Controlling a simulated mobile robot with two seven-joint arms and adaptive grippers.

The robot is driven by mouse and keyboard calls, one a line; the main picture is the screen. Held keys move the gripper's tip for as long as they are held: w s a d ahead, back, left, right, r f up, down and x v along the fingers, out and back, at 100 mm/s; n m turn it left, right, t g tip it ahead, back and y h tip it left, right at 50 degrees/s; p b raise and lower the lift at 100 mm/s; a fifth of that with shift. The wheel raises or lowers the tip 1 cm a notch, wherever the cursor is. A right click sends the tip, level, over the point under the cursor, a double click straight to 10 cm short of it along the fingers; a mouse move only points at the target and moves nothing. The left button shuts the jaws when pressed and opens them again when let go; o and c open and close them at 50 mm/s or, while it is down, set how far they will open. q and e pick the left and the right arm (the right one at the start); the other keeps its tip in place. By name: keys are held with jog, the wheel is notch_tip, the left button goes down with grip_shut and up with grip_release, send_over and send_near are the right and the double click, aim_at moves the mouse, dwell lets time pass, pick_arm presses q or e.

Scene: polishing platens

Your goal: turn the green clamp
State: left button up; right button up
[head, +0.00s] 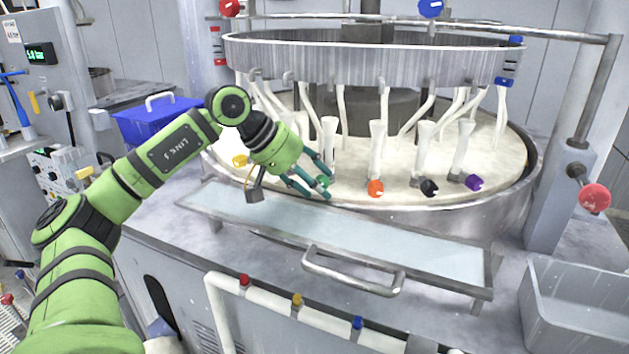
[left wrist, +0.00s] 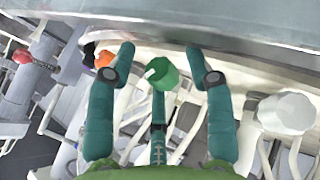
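The green clamp (head: 323,181) is a small green knob at the foot of a white tube on the round platen's front rim. In the head view my left gripper (head: 322,182) is at the clamp and its fingers partly cover it. In the left wrist view the green clamp (left wrist: 162,73) lies between the spread teal fingertips of my left gripper (left wrist: 163,74), with a gap on both sides. The left gripper is open. A third finger lies below the clamp in that view. My right gripper is not in view.
To the right along the rim are an orange clamp (head: 376,188), a black clamp (head: 429,187) and a purple clamp (head: 474,183). A yellow clamp (head: 240,160) is to the left. A glass shelf (head: 400,242) with a handle (head: 352,275) lies in front.

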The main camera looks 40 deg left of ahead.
pick_arm(q)
jog(key=v, duration=1.2)
jog(key=shift+d, duration=0.15)
